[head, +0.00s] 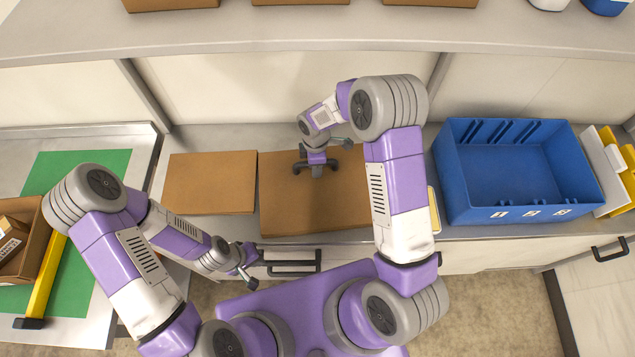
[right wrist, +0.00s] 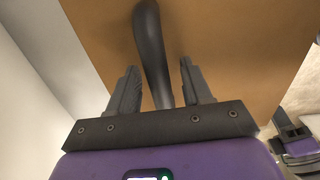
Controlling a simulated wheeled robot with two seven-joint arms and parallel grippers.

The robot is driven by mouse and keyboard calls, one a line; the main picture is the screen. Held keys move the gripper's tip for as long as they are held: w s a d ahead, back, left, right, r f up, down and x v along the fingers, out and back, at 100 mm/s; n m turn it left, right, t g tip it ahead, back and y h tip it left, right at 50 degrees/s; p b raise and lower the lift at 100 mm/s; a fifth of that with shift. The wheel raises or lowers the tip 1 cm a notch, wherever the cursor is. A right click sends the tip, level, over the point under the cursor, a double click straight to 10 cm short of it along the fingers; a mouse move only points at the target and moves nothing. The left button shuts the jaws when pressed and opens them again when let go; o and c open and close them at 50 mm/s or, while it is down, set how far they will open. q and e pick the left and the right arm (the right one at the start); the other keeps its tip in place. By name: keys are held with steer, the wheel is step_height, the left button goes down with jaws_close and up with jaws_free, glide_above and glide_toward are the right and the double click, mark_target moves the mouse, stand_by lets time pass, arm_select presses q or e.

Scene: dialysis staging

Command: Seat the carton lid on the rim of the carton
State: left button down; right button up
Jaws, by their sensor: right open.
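The carton lid (head: 345,205) is a flat brown panel lying on the counter in the middle of the head view. A dark curved handle (right wrist: 149,40) stands on it in the right wrist view. My right gripper (head: 317,168) is over the lid's upper part, its open fingers on either side of the handle, with gaps showing. An open brown carton (head: 48,262) is at the far left, cut by the picture edge, with smaller boxes inside. My left gripper (head: 254,266) is open and empty in front of the counter edge, away from both.
Another flat brown panel (head: 210,183) lies left of the lid. A blue bin (head: 513,213) stands to the right, beside yellow and white items (head: 610,165). A green mat (head: 90,180) and a yellow bar (head: 46,275) are by the carton. A shelf (head: 300,30) overhangs the back.

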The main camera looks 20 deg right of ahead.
jaws_close()
steer(key=shift+r, duration=0.1)
